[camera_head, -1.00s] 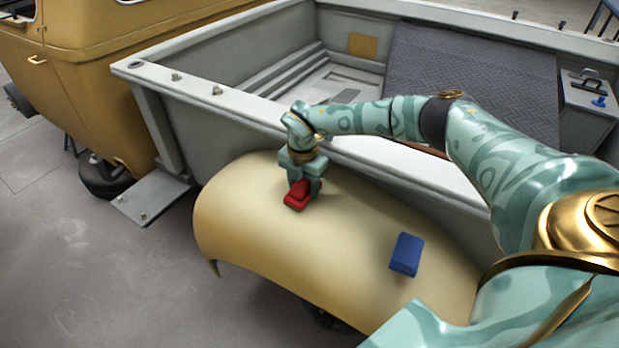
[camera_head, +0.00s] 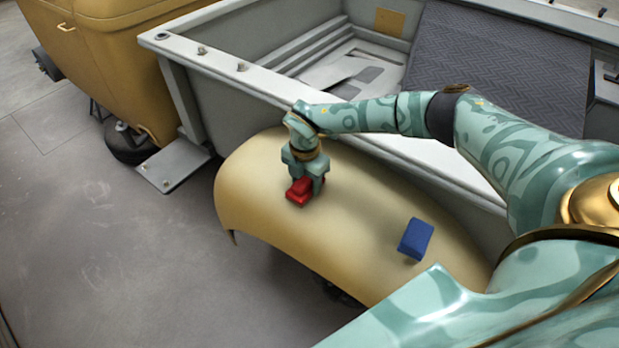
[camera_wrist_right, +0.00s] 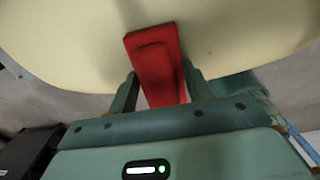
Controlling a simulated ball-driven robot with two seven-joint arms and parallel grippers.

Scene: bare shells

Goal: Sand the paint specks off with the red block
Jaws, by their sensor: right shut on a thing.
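The red block (camera_head: 299,192) is on the curved cream fender panel (camera_head: 262,195), near its upper middle. My right gripper (camera_head: 305,180) is shut on the red block from above. In the right wrist view the red block (camera_wrist_right: 156,65) sits between the two fingers of my right gripper (camera_wrist_right: 160,90), with the cream panel (camera_wrist_right: 70,40) under it. I cannot tell whether the block's whole face touches the panel. No paint specks can be made out on the panel. My left gripper is not in view.
A blue block (camera_head: 416,239) lies on the right part of the panel. The grey cargo bed wall (camera_head: 240,110) rises just behind the panel. A yellow vehicle body (camera_head: 120,60) stands at the back left. Open grey floor (camera_head: 100,250) is at the left.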

